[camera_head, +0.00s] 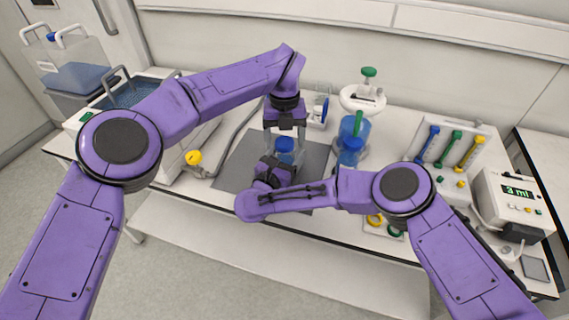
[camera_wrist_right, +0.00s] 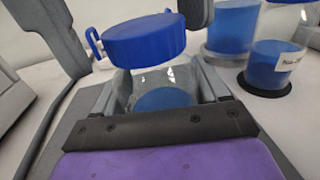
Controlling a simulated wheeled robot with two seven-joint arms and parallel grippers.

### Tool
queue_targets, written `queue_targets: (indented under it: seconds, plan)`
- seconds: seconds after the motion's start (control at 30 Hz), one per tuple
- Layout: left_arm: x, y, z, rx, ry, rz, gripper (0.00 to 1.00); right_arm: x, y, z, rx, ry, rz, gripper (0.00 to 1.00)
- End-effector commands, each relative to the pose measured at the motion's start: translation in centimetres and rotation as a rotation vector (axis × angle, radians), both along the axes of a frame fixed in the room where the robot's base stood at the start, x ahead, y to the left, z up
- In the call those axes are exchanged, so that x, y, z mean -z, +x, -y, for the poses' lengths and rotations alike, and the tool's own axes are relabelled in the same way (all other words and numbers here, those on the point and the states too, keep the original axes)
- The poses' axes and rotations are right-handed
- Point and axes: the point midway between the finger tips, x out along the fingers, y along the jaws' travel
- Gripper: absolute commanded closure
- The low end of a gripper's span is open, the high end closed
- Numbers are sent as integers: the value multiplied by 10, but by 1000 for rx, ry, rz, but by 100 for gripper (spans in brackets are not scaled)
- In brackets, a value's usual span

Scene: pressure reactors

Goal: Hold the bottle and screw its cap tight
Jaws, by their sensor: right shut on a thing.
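The bottle is a clear glass one with blue liquid low inside, seen in the right wrist view (camera_wrist_right: 165,84). Its blue cap (camera_wrist_right: 145,42) sits at the bottle's top; I cannot tell how tight it is. The cap also shows in the head view (camera_head: 284,145). My right gripper (camera_head: 272,172) reaches in low from the front and is shut on the bottle's body, below the cap. My left gripper (camera_head: 285,138) points down from above, its fingers spread on either side of the cap. One dark fingertip pad (camera_wrist_right: 198,12) shows beside the cap in the wrist view.
A dark grey mat (camera_head: 236,166) lies under the bottle. Blue-liquid vessels (camera_head: 352,140) stand close on the right. A rack with coloured handles (camera_head: 446,150) and a meter reading 3 ml (camera_head: 515,195) are farther right. A yellow knob (camera_head: 193,157) is on the left.

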Motion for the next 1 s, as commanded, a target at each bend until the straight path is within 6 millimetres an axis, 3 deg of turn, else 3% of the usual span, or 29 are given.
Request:
queue_targets:
  seconds: [0.37, 0.8, 1.0]
  plan:
    - [-6, 0, 0, 0, 0, 1, 18, 0, 0, 0, 0, 0, 1, 100]
    - [-98, 0, 1, -1, -1, 4, 18, 0, 0, 0, 0, 0, 1, 100]
    - [-118, 0, 0, -1, 0, 1, 18, 0, 0, 0, 0, 0, 1, 100]
